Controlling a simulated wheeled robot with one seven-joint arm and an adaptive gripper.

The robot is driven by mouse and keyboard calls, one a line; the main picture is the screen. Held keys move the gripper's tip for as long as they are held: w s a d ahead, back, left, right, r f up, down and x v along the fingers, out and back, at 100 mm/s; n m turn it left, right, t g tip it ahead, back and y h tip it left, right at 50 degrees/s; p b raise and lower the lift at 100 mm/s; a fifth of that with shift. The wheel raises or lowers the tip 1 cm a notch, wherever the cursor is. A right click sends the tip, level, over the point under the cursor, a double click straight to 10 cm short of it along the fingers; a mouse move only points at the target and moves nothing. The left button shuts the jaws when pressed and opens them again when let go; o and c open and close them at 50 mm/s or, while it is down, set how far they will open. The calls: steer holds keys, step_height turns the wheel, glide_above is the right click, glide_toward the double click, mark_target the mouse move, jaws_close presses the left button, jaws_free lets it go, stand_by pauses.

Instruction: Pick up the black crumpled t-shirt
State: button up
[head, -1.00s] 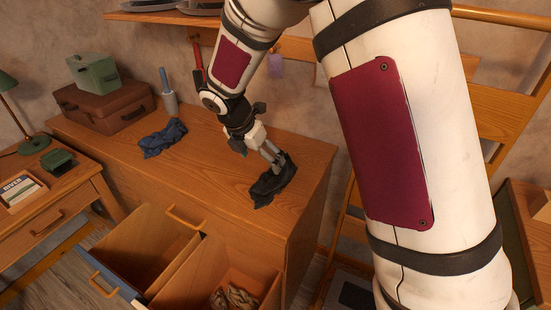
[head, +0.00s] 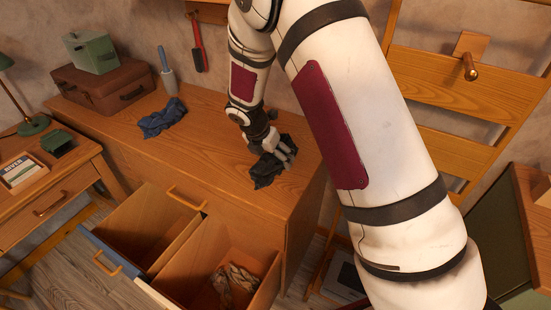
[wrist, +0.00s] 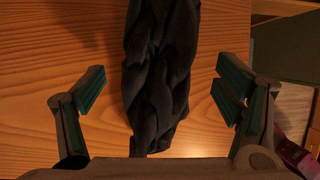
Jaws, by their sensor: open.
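The black crumpled t-shirt (head: 265,173) lies on the wooden dresser top near its right end. In the wrist view the t-shirt (wrist: 160,75) runs as a long dark bundle down the middle. My gripper (wrist: 160,97) is open, with one finger on each side of the t-shirt and bare wood showing between each finger and the cloth. In the head view my gripper (head: 277,158) is low over the t-shirt and hides part of it. I cannot tell whether the fingertips touch the dresser top.
A blue crumpled cloth (head: 163,118) lies farther left on the dresser (head: 205,135). A brown case (head: 100,88) with a green box (head: 90,52) stands at the back left. Two drawers (head: 185,235) are pulled open in front; the right one holds a pale crumpled cloth (head: 236,284).

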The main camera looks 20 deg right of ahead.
steer(key=shift+x, duration=1.3)
steer(key=c, duration=1.3)
steer(key=shift+c, duration=0.2)
steer(key=shift+r, duration=0.15)
